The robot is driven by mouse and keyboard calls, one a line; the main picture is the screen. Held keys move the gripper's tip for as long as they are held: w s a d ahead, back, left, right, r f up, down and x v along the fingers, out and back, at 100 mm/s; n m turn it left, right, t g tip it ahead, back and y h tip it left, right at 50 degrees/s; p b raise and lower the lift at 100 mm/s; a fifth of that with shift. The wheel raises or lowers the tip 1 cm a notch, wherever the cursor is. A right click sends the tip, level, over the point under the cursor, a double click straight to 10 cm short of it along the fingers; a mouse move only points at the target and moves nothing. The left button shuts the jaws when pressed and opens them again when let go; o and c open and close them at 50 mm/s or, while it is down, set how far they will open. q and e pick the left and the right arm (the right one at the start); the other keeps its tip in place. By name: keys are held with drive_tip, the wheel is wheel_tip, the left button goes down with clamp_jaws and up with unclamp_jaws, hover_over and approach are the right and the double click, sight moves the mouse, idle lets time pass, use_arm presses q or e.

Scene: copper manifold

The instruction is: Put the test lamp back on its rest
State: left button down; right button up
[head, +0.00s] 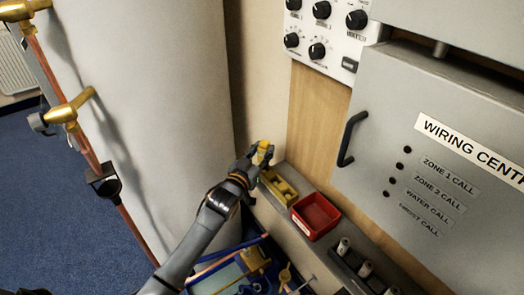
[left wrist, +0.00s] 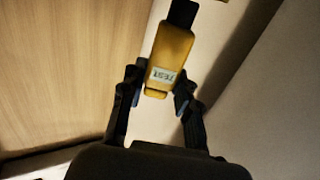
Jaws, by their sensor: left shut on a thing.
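The test lamp (head: 264,147) is a small yellow block with a dark end. My left gripper (head: 257,157) is shut on it and holds it up near the wall corner. In the left wrist view the lamp (left wrist: 168,58) sits between the two fingers (left wrist: 158,88), its "TEST" label showing and its black end pointing away. A yellow holder (head: 279,187), which looks like the rest, is on the grey ledge just below and right of the gripper. The lamp appears apart from it. My right gripper is not in view.
A red bin (head: 315,216) stands on the grey ledge (head: 341,238) right of the yellow holder. A dark rack (head: 362,268) with several light-topped pieces is farther right. The wiring centre cabinet (head: 430,150) with a black handle is at right. A large pale cylinder (head: 150,100) stands at left.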

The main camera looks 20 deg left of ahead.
use_arm(q)
drive_tip(key=shift+f, duration=0.1)
drive_tip(key=shift+f+b, duration=0.6)
drive_tip(key=shift+f, duration=0.35)
idle(0.5)
drive_tip(key=c, duration=0.9)
unclamp_jaws()
drive_tip(key=shift+f, duration=0.1)
drive_tip(key=s+a, duration=0.1)
drive_tip(key=s, duration=1.1)
drive_tip(key=shift+a, duration=0.35)
